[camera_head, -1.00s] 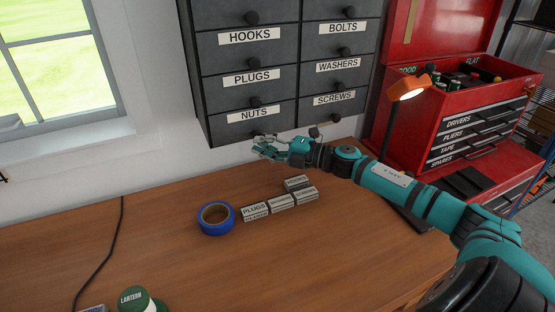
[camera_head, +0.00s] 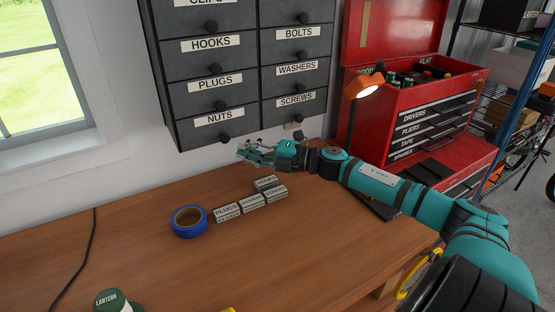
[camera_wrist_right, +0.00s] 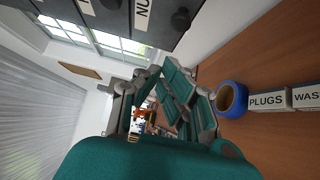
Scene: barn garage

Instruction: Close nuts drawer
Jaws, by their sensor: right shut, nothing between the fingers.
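The nuts drawer (camera_head: 203,124) is the bottom left drawer of the dark wall cabinet, with a white NUTS label and a round black knob (camera_head: 225,138). Its front looks about level with the drawers above, though a small gap is hard to judge. In the right wrist view, part of the drawer (camera_wrist_right: 112,8) shows at the top with its label cut off. My right gripper (camera_head: 247,152) is shut and empty, just below and right of the knob and apart from it. Its fingers also show in the wrist view (camera_wrist_right: 172,98). My left gripper is out of view.
On the wooden bench (camera_head: 270,250) below are a blue tape roll (camera_head: 189,222) and several small labelled boxes (camera_head: 251,202). An orange lamp (camera_head: 363,85) and a red tool chest (camera_head: 425,115) stand at right. A green lantern (camera_head: 112,300) is at the front.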

